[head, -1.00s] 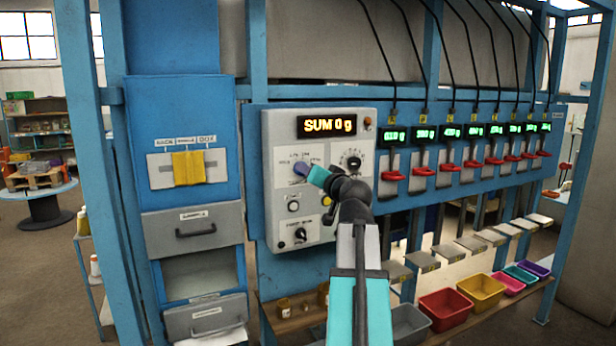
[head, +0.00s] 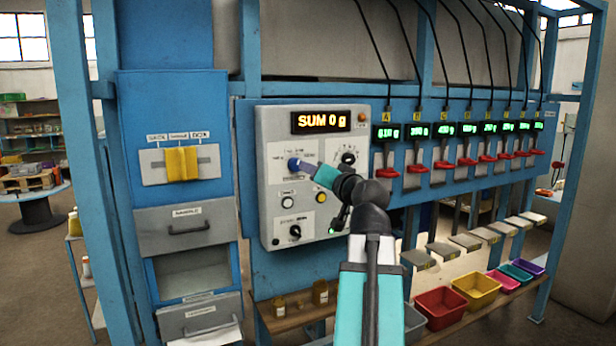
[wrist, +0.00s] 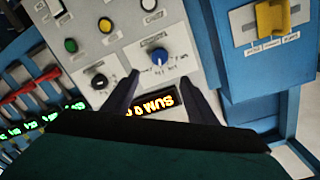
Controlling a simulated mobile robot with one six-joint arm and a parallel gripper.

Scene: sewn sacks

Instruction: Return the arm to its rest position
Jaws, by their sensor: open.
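My gripper (wrist: 160,82) is open, with its two dark fingers apart in the wrist view. In the head view my gripper (head: 309,168) is at the front of the grey control panel (head: 276,226). A blue knob (wrist: 159,57) shows just beyond and between the fingertips, and nothing is held. In the head view the knob (head: 294,163) is beside the fingertips; whether they touch it I cannot tell. My arm reaches up from the bottom of the head view, bent at dark joints.
The orange display (head: 331,121) reads "SUM 0 g". A yellow slider (head: 182,164) and drawers (head: 186,229) are at left. Red levers (head: 417,167) line the right, above scale plates and coloured bins (head: 441,307). Small jars (head: 320,292) stand on the low shelf. A blue frame post (head: 84,170) stands at far left.

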